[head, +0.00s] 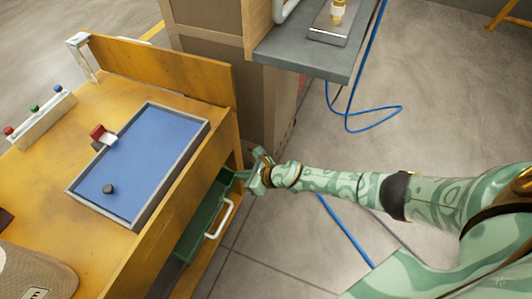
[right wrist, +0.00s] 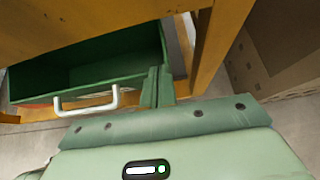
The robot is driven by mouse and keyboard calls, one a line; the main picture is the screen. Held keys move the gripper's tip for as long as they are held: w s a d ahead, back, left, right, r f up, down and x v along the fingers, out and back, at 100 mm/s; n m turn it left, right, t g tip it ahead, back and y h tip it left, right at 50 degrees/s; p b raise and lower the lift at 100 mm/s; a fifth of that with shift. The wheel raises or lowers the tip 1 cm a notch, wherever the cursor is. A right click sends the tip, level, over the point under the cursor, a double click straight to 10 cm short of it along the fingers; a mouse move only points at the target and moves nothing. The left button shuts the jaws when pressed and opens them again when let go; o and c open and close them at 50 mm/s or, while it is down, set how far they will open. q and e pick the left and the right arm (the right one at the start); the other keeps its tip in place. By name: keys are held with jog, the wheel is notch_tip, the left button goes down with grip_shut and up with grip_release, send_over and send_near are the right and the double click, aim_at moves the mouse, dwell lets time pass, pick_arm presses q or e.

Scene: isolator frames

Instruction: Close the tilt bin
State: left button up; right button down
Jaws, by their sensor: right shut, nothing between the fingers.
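The green tilt bin (head: 203,222) hangs under the front of the wooden workbench, tipped outward with its inside showing. Its white handle (head: 219,219) is on the outer face. The bin (right wrist: 95,60) and handle (right wrist: 88,103) also show in the right wrist view. My right gripper (head: 243,174) is at the bin's far end, with its fingers together and empty. In the right wrist view the fingers (right wrist: 157,86) are beside the bin's right end, right of the handle; whether they touch the bin I cannot tell. My left gripper is out of view.
The workbench (head: 165,75) carries a blue-lined tray (head: 150,155) and a strip with coloured buttons (head: 38,118). A cabinet (head: 207,30) and a grey shelf (head: 300,48) stand beyond. A blue cable (head: 375,128) lies on the floor, which is otherwise mostly clear to the right.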

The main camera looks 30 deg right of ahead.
jog(key=shift+w+a+r, duration=0.25)
jog(key=shift+w+a, duration=0.3)
jog(key=shift+w, duration=0.2)
jog(key=shift+w+a+r, duration=0.25)
jog(key=shift+w+a, duration=0.25)
jog(key=shift+w, duration=0.25)
jog(key=shift+w+a+r, duration=0.15)
jog(key=shift+w+r, duration=0.1)
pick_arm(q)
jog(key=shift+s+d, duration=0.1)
